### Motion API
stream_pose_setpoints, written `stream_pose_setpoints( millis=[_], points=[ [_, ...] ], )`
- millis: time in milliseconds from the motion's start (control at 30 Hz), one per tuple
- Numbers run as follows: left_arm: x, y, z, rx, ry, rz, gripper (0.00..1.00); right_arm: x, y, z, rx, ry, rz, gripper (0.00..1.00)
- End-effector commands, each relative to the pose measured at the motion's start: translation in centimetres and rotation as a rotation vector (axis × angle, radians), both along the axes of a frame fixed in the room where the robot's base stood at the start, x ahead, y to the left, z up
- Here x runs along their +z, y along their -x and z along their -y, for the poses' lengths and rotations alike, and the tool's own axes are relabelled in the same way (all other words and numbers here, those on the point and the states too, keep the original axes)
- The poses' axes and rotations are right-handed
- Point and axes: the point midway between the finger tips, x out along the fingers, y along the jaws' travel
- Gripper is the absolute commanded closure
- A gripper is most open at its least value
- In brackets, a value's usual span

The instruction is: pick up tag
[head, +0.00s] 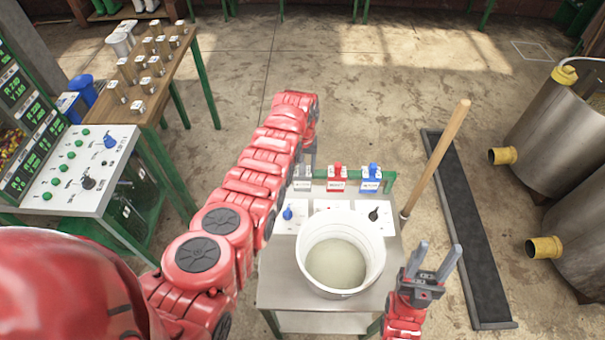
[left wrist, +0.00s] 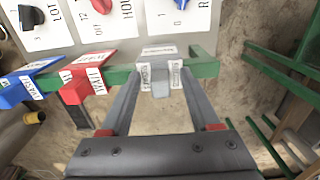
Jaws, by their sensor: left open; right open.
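Three tags hang on the green rail at the back of a small metal table: a grey tag (head: 302,184), a red tag (head: 337,180) and a blue tag (head: 371,181). My left gripper (head: 308,164) is at the grey tag. In the left wrist view, the open fingers of my left gripper (left wrist: 163,95) stand either side of the grey tag (left wrist: 158,82); whether they touch it I cannot tell. The red tag (left wrist: 82,78) and blue tag (left wrist: 22,88) are to its left there. My right gripper (head: 433,262) is open and empty, right of the white bucket (head: 342,290).
The metal table (head: 280,287) bears the bucket and knob panels. A wooden-handled tool (head: 440,150) leans at its right. A dark floor strip (head: 468,235) and steel tanks (head: 545,130) lie right. A wooden table with several cups (head: 157,66) stands back left.

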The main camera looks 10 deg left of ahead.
Motion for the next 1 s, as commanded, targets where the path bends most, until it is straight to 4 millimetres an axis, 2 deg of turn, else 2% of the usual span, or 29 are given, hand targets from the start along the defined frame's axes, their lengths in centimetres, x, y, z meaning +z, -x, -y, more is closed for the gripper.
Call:
stream_pose_setpoints(
  millis=[167, 500, 533, 1000],
  points=[
    [0.01, -0.02, 0.0, 0.0, 0.0, 0.0, 0.38, -0.02, -0.01, 0.0, 0.0, 0.0, 0.0, 0.5],
    [0.04, -0.02, 0.0, 0.0, 0.0, 0.0, 0.97, -0.01, 0.0, 0.0, 0.0, 0.0, 0.0, 0.5],
    [0.04, -0.02, 0.01, 0.0, 0.0, 0.0, 1.0, -0.02, -0.01, 0.0, 0.0, 0.0, 0.0, 0.5],
    [0.15, -0.05, 0.01, 0.0, 0.0, 0.001, 1.0, -0.08, 0.0, 0.0, 0.0, 0.0, 0.0, 0.5]
  ],
)
